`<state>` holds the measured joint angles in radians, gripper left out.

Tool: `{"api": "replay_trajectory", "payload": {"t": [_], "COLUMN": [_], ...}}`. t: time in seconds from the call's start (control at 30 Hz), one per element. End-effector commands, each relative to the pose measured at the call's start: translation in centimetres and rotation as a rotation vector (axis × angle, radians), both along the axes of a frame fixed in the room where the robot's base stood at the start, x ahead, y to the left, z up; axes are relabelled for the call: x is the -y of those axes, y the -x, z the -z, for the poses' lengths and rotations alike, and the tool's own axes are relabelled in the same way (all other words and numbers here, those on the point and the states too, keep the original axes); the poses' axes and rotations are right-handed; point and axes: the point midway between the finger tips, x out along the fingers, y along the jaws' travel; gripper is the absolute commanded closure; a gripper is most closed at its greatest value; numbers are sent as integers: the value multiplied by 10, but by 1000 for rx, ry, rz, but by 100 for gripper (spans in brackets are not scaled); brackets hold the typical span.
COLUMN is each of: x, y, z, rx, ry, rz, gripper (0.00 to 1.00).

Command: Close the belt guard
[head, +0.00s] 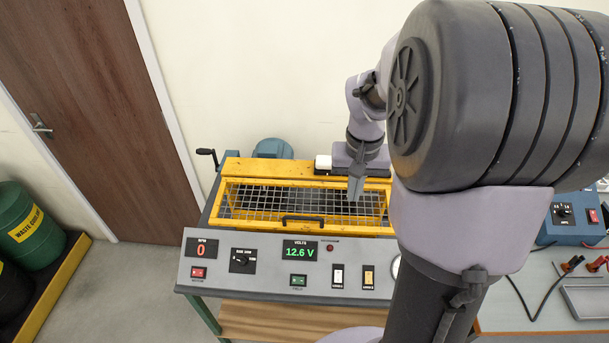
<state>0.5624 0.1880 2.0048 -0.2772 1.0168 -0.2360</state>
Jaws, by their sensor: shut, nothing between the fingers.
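The belt guard (300,231) is a yellow frame with wire mesh and a dark handle (303,219) on its front bar. It lies low over the top of the test bench, behind the control panel. Whether its front edge sits fully down cannot be told from this view. My gripper (355,195) points down over the right part of the mesh, behind and to the right of the handle. It is shut and empty. Whether its tips touch the mesh cannot be told. My arm hides the right end of the guard.
The grey control panel (222,270) carries displays, a knob and switches. A hand crank (206,153) and a blue motor (273,148) stand behind left. A side table (545,318) with a blue instrument (570,220) is at right. Green drum (28,228) and door are left. Floor there is clear.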

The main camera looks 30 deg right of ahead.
Motion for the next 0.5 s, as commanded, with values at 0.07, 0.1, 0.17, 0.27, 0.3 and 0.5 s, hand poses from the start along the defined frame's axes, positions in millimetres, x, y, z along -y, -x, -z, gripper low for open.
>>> {"api": "replay_trajectory", "payload": {"t": [0.07, 0.1, 0.17, 0.27, 0.3, 0.5], "x": [-1, -1, 0, 0, 0, 2], "y": [0, -1, -1, -2, -3, -6], "z": [8, 14, 25, 47, 56, 99], "rx": [0, 0, -1, -2, -2, -1], "ry": [-1, -1, -2, -2, -2, -3], "rz": [-1, -1, -1, -1, -1, -1], "gripper": [100, 100, 100, 100, 100, 100]}}
